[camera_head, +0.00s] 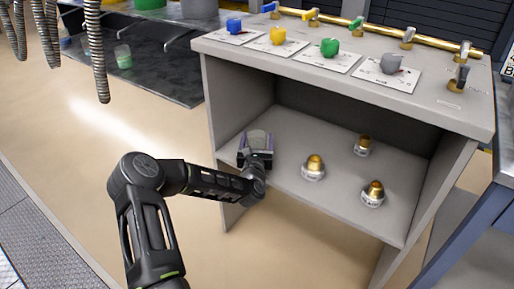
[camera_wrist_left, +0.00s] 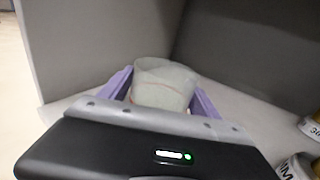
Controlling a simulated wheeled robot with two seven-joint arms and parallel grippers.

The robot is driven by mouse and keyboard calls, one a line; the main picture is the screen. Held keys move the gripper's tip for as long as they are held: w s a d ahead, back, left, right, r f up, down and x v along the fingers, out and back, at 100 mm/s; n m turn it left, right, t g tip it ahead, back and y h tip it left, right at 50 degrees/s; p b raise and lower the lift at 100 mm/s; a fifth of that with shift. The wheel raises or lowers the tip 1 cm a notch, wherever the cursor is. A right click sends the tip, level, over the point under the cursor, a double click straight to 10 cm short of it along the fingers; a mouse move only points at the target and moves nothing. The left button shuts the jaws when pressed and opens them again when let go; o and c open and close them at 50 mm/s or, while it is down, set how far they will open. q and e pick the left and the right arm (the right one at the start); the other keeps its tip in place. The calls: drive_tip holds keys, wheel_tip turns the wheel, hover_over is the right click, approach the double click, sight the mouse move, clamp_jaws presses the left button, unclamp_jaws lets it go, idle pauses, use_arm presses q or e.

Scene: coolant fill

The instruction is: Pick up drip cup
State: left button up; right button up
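The drip cup appears to be the pale, translucent cup (camera_head: 257,138) standing at the left end of the cabinet's lower shelf. In the left wrist view the cup (camera_wrist_left: 165,85) is upright between the two purple fingers of my left gripper (camera_wrist_left: 162,95). The fingers are close against its sides; whether they press on it I cannot tell. In the head view my left gripper (camera_head: 256,152) reaches in over the shelf's front edge and hides the cup's lower part. My right gripper is in neither view.
The grey cabinet (camera_head: 222,100) has a side wall close left of the cup. Several gold-topped containers, one of them here (camera_head: 314,167), stand right of it on the shelf. Coloured valve knobs (camera_head: 330,47) are on top. A dark bench (camera_head: 150,70) is at the left.

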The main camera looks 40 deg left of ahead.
use_arm(q)
drive_tip(key=c, duration=1.2)
drive_tip(key=shift+c, duration=0.2)
wheel_tip(320, 180, up, 10)
drive_tip(key=p, duration=0.3)
